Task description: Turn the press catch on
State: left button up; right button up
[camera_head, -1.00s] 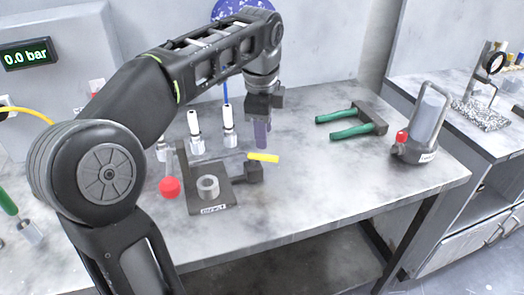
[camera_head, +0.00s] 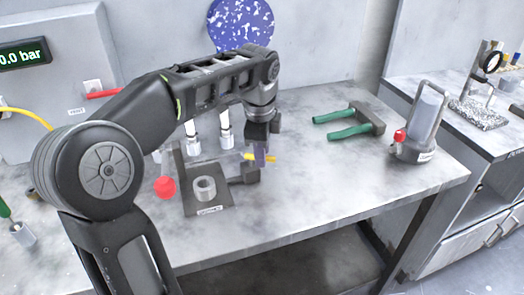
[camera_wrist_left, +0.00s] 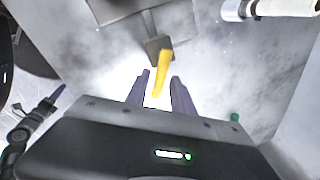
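The press (camera_head: 222,203) is a dark plate on the bench with a metal ring on it and a red ball-ended lever (camera_head: 165,187) at its left. Its catch has a yellow handle (camera_head: 272,158) pointing right, on a dark block. My left gripper (camera_head: 261,160) has come down over this handle from above, with its purple fingers at it. In the left wrist view, the yellow handle (camera_wrist_left: 161,75) lies between the two fingers (camera_wrist_left: 159,82), with gaps on both sides, so the gripper is open. Part of my right gripper (camera_wrist_left: 48,100), with a purple finger, shows at the lower left there.
A green-handled tool (camera_head: 345,130) and a grey canister with a red knob (camera_head: 420,125) stand to the right. The bench front right of the press is clear.

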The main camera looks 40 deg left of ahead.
pick_arm(q)
grip_shut()
dwell(1.1)
